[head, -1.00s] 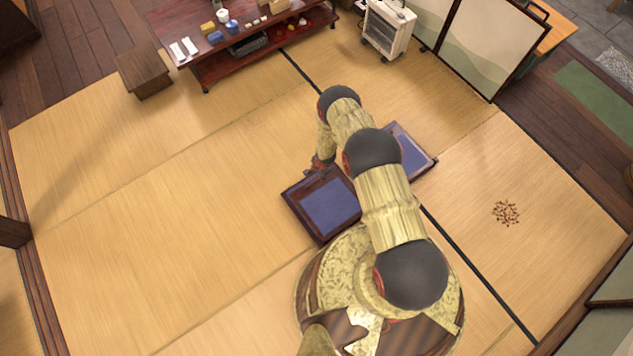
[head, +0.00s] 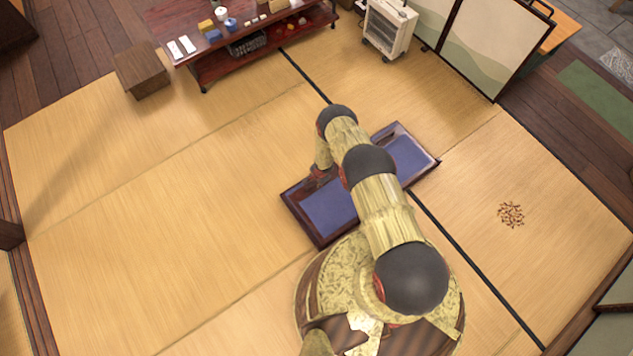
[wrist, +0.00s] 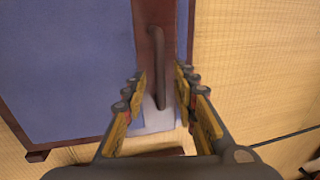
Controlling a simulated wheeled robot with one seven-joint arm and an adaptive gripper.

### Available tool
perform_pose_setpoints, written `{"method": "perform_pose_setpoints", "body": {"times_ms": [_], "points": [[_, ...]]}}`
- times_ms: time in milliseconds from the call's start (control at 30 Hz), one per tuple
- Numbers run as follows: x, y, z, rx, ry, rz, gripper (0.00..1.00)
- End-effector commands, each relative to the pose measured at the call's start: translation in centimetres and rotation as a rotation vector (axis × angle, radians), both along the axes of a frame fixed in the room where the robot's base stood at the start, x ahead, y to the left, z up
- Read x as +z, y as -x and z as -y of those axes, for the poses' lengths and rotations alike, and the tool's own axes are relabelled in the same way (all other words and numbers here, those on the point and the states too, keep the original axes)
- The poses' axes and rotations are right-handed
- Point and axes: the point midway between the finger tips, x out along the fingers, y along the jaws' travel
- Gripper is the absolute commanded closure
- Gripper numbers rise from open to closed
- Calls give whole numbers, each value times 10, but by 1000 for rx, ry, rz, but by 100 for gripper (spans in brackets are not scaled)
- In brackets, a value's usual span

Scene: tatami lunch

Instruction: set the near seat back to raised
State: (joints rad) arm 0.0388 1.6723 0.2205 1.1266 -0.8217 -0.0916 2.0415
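The near seat (head: 322,214) is a low dark-wood frame with blue panels. It lies low on the tatami, one panel left of my arm and another blue panel (head: 413,158) right of it. My arm hides the middle, so I cannot tell how the panels join. In the wrist view a wooden rail (wrist: 150,20) with a long raised grip or slot runs between my fingers, with a blue panel (wrist: 60,70) to its left. My gripper (wrist: 160,88) is open, one finger each side of the rail; contact is unclear. In the head view my gripper (head: 320,174) is partly hidden.
A low dark-red table (head: 250,60) with small dishes stands at the back. A wooden stool (head: 143,70) is left of it. A white heater (head: 388,28) and a folding screen (head: 490,45) stand at back right. A brown speckled patch (head: 511,214) lies right. Tatami on the left is clear.

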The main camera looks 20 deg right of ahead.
Motion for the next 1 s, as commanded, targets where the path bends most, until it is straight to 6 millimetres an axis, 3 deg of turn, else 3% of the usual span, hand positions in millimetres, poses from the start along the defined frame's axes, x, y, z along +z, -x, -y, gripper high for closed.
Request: {"method": "perform_pose_setpoints", "body": {"times_ms": [100,600,1000], "points": [[0,0,0,0,0,0,73],[0,0,0,0,0,0,100],[0,0,0,0,0,0,100]]}}
